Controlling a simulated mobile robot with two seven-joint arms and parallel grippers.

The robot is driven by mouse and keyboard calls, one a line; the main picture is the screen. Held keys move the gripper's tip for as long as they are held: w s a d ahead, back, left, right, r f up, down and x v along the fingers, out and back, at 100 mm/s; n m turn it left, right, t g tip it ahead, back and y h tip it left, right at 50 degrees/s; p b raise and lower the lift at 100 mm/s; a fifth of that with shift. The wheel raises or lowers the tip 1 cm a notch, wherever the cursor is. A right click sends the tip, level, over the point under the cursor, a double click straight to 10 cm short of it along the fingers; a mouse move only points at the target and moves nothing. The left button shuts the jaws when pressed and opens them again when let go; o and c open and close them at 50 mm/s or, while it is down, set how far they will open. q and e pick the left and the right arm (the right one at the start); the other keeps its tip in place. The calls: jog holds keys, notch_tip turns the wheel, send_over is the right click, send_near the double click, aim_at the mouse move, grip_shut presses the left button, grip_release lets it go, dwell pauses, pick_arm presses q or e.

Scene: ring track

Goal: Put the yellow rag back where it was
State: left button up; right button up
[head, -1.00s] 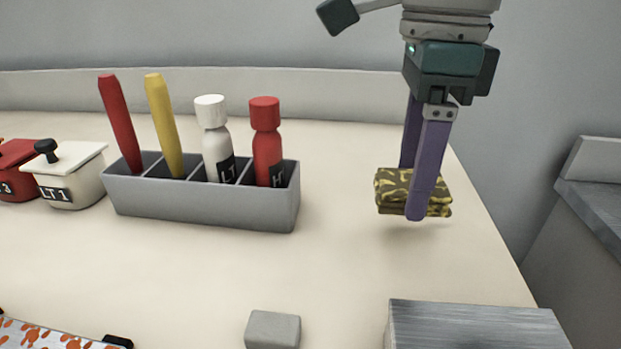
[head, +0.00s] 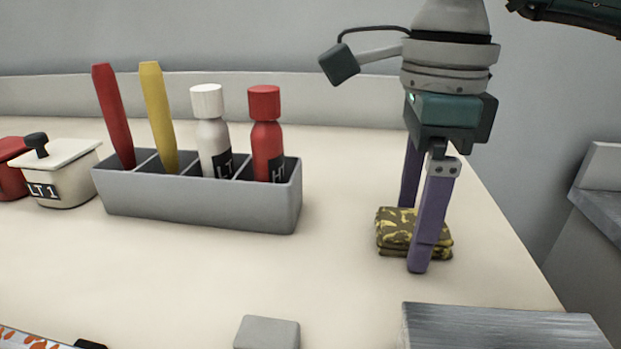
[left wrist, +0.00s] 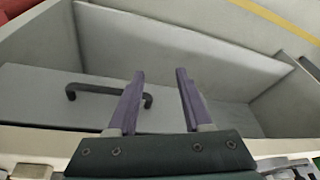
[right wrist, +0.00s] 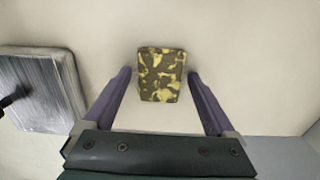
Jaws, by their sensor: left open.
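The yellow rag (head: 398,228), folded and patterned in dark olive and yellow, lies on the light table near its right edge. My right gripper (head: 412,238) points down over it, one finger in front and one behind. In the right wrist view the rag (right wrist: 162,75) shows between the open fingers (right wrist: 158,82), with a gap at each side. My left gripper (left wrist: 158,75) is open and empty, above a grey open compartment with a dark handle (left wrist: 108,92). It is not in the head view.
A grey divided holder (head: 200,205) left of the rag holds a red and a yellow stick and two bottles. A white lidded pot (head: 65,175) stands further left. A metal block (head: 500,328) and a small grey block (head: 267,333) are in front.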

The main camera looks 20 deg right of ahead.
aim_at(412, 222)
jog(key=shift+o, duration=0.2)
jog(key=shift+r, duration=0.25)
notch_tip(412, 222, up, 12)
jog(key=p, duration=0.2)
jog(key=shift+f, duration=0.1)
